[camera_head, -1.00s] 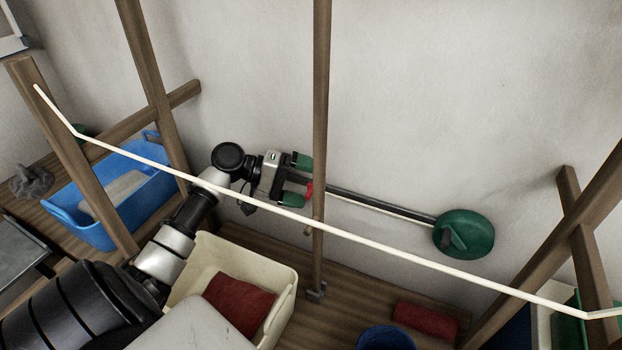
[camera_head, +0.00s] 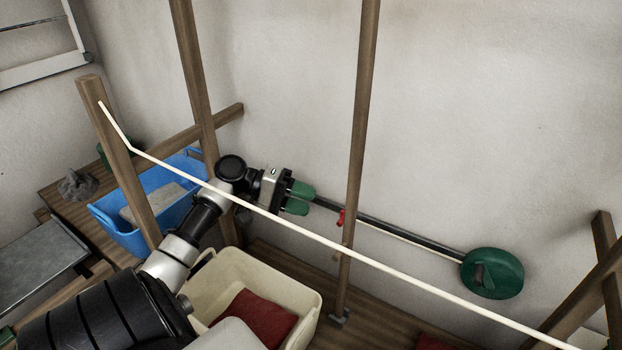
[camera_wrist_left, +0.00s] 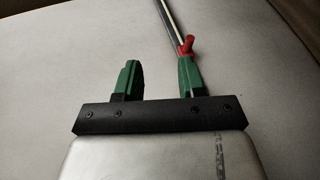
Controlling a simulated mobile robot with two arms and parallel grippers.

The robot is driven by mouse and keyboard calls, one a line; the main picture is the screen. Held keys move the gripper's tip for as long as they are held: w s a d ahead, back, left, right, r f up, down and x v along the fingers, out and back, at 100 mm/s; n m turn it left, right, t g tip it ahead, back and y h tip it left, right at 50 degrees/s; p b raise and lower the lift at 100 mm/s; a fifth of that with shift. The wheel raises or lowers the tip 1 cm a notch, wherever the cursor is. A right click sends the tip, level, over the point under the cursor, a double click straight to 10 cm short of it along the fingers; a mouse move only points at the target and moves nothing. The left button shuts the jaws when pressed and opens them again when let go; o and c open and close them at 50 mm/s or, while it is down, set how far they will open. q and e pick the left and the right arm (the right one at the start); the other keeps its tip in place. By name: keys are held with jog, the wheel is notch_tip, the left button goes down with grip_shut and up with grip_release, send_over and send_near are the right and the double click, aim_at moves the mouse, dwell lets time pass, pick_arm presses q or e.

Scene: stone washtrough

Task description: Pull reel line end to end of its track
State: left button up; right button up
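The reel line's end is a small red tab (camera_head: 341,216) on a dark straight track (camera_head: 405,233) along the wall, partly behind a thin wooden post. A round green reel (camera_head: 492,272) sits at the track's right end. My left gripper (camera_head: 305,198) has green fingers and is at the track's left part, left of the red tab and apart from it. In the left wrist view my gripper (camera_wrist_left: 160,68) is open with nothing between its fingers. There the red tab (camera_wrist_left: 187,46) shows beyond the right finger's tip. My right gripper is not in view.
A white line (camera_head: 320,238) crosses in front of my left arm. The wooden post (camera_head: 357,150) stands in front of the track. A cream tub (camera_head: 305,290) with a red cloth (camera_head: 255,317) is below, and a blue tub (camera_head: 125,228) is at left.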

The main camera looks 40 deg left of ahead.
pick_arm(q)
jog(key=shift+v, duration=1.45)
jog(key=shift+s+f, duration=0.1)
jog(key=shift+f, duration=0.05)
jog(key=shift+p, duration=0.55)
